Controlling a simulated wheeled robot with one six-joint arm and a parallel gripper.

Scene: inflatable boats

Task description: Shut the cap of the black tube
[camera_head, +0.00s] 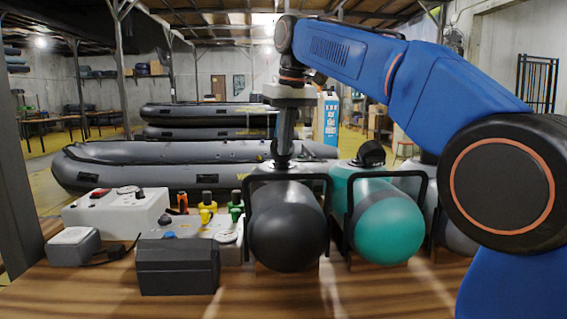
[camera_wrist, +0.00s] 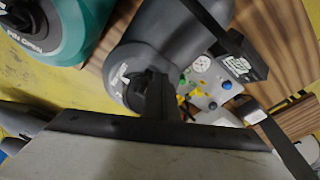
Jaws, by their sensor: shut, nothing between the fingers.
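The black tube (camera_head: 288,232) lies on the wooden table with its rounded end toward the head camera. In the wrist view the black tube (camera_wrist: 165,35) shows its far end, with a grey disc and a round black cap (camera_wrist: 136,92) on it. My gripper (camera_head: 283,158) points down behind the top of the black tube. Its shut fingers (camera_wrist: 158,82) are at the cap and partly cover it, with nothing between them. I cannot tell whether they touch the cap, or how far the cap stands open.
A teal tube (camera_head: 388,222) with a black cap (camera_head: 371,153) lies to the right, under a black bar frame. At left are a black box (camera_head: 178,266), a grey-white control box (camera_head: 117,212), and a gauge panel (camera_wrist: 228,75). Grey inflatable boats (camera_head: 160,166) fill the background.

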